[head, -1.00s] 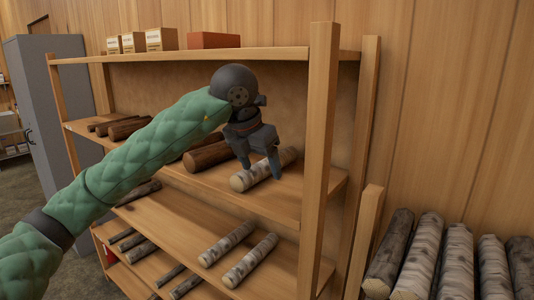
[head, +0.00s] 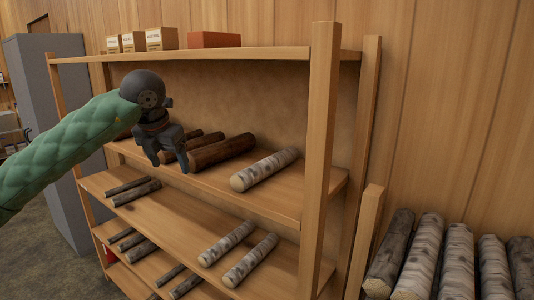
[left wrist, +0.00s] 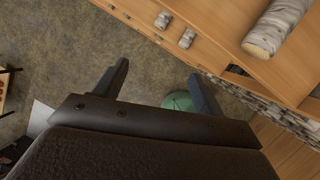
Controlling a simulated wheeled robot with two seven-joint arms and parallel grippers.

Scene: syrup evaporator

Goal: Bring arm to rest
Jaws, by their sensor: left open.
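My left gripper (head: 170,166) is open and empty in the head view, in front of the upper log shelf at its left part. Its green padded arm comes in from the left. In the left wrist view its two fingers (left wrist: 158,85) stand apart with nothing between them, above the floor. A birch log (head: 264,169) lies on the upper shelf to the right, apart from the gripper; a birch log also shows at the top right of the left wrist view (left wrist: 278,27). My right gripper is not in view.
The wooden shelf unit (head: 320,150) holds dark logs (head: 221,152) beside the birch log, and more logs on lower shelves. Small boxes and a red-brown block (head: 214,40) stand on top. Several logs (head: 457,262) stand at the lower right. A grey cabinet (head: 45,100) is at left.

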